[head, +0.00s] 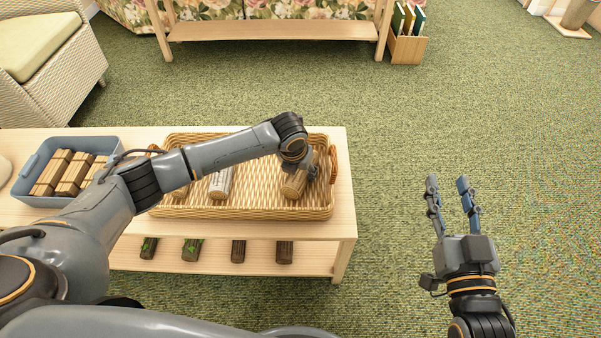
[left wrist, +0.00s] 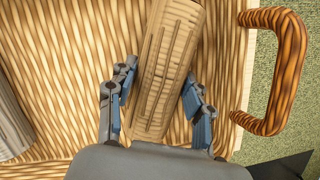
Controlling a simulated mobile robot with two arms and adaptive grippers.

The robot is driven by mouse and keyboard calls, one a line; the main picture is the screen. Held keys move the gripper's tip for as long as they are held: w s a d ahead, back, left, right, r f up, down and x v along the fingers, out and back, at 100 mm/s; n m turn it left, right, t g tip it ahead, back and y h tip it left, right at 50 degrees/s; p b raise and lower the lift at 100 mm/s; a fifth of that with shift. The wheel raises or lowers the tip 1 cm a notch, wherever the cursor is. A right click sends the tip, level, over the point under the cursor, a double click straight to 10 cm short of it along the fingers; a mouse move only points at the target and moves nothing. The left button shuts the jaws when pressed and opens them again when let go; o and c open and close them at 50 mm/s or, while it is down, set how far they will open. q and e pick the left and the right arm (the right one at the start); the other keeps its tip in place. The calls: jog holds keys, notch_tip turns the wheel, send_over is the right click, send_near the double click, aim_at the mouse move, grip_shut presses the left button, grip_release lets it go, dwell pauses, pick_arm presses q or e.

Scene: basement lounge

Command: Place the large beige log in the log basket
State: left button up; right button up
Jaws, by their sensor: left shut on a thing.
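The large beige log (head: 294,187) is inside the right end of the wicker log basket (head: 255,211). It also shows in the left wrist view (left wrist: 165,70), lying lengthwise between my fingers. My left gripper (head: 304,168) reaches down into the basket and is shut on this log, one finger on each side. I cannot tell whether the log touches the basket floor. My right gripper (head: 448,182) is open and empty over the carpet, right of the table. My left arm hides part of the basket.
A paler log (head: 221,183) and another partly hidden log lie in the basket. The basket handle (left wrist: 288,70) is right of my left gripper. A blue bin (head: 42,201) of wooden bundles stands at left. Several dark logs (head: 238,250) lie on the lower shelf (head: 215,260).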

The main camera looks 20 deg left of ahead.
jog(key=shift+r, duration=0.25)
pick_arm(q)
jog(key=o, duration=1.3)
jog(key=shift+f, duration=0.15)
jog(key=shift+o, duration=0.2)
